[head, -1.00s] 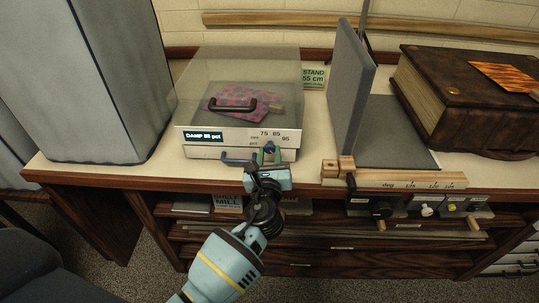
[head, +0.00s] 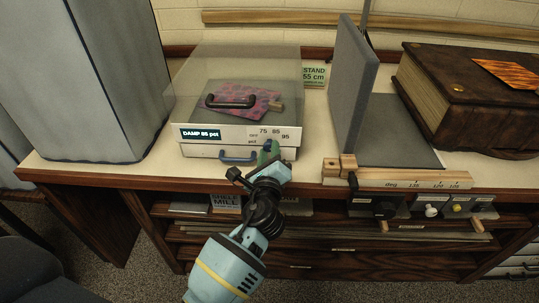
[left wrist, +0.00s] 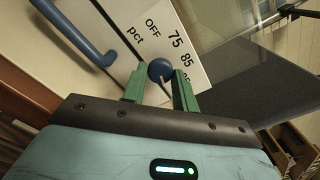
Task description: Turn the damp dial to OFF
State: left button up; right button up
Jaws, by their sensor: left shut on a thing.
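The damp box (head: 186,147) stands on the bench, with a clear cover and a small display (head: 201,134) that seems to read DAMP 85 pct. Its front panel carries the marks OFF, 75, 85 and 95. In the left wrist view the round blue damp dial (left wrist: 160,69) sits between the green fingers of my left gripper (left wrist: 161,82), below the printed marks. My left gripper (head: 268,151) is shut on the dial and tilted in the head view. A pale line shows on the dial, but I cannot tell which mark it points at. My right gripper is out of view.
A blue drawer handle (head: 238,157) is just left of my left gripper. A patterned sheet (head: 262,98) lies inside the box under a black handle. A grey upright panel (head: 352,85) and a thick brown book (head: 480,95) stand to the right.

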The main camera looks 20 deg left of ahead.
pick_arm(q)
jog(key=n+b, duration=0.1)
jog(key=n, duration=0.2)
jog(key=shift+f+n, duration=0.1)
jog(key=shift+n, duration=0.3)
jog(key=n+b, duration=0.1)
jog(key=n, duration=0.2)
jog(key=shift+n+b, duration=0.6)
jog(key=shift+n, duration=0.7)
jog(key=o, duration=1)
jog(key=shift+c, duration=0.2)
jog(key=shift+s, duration=0.15)
